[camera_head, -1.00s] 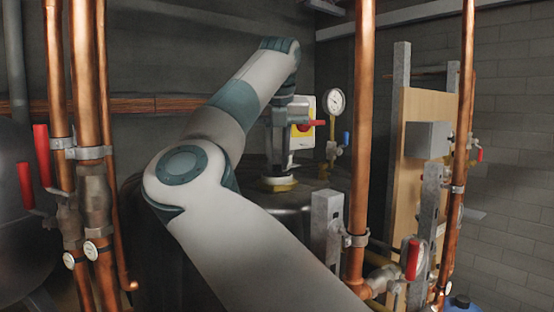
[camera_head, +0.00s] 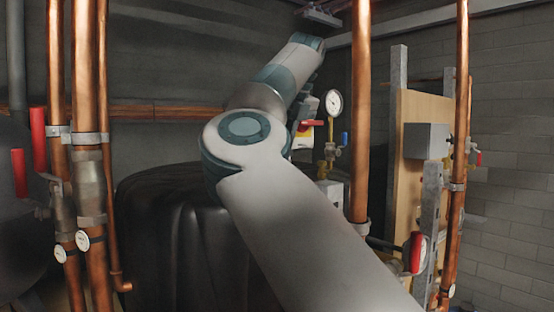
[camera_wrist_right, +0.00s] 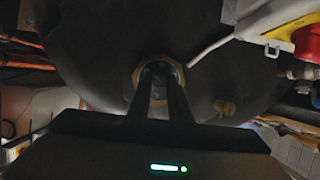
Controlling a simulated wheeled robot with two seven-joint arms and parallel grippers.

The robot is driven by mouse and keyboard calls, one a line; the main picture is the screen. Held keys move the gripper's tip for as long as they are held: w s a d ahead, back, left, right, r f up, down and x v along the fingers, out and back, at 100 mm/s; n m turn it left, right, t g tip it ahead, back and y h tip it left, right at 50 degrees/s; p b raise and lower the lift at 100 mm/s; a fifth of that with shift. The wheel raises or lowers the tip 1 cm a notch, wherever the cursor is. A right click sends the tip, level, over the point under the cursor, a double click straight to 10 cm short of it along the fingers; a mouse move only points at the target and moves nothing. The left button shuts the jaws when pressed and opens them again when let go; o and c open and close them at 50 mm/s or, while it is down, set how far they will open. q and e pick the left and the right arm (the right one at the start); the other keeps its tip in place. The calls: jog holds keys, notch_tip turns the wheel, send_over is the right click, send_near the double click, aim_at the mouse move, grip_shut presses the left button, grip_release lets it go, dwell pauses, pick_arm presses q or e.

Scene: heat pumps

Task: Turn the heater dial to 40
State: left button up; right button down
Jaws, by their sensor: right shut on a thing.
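My right arm reaches over the black tank (camera_head: 165,235) in the head view and hides its own gripper there. In the right wrist view, the two dark fingers of my right gripper (camera_wrist_right: 159,72) are shut on a small pale piece. It stands at the middle of a round brass-edged fitting on the tank, which looks like the heater dial (camera_wrist_right: 139,76). No number or mark on it can be read, and the fingers cover much of it. My left gripper is in no view.
A white and yellow box (camera_wrist_right: 270,22) with a red knob (camera_wrist_right: 308,42) is close at the right of the wrist view. A pressure gauge (camera_head: 333,104) and a tall copper pipe (camera_head: 361,110) stand right of my arm. Copper pipes (camera_head: 87,110) with red-handled valves stand at left.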

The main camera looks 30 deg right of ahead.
dwell(0.3)
jog(key=c, duration=1.6)
grip_release()
jog(key=shift+c, duration=0.2)
jog(key=shift+r, duration=0.1)
jog(key=p+v, duration=0.5)
jog(key=v, duration=1.2)
jog(key=shift+s+d+p, duration=0.15)
jog(key=shift+d+p, duration=0.1)
jog(key=shift+p, duration=0.15)
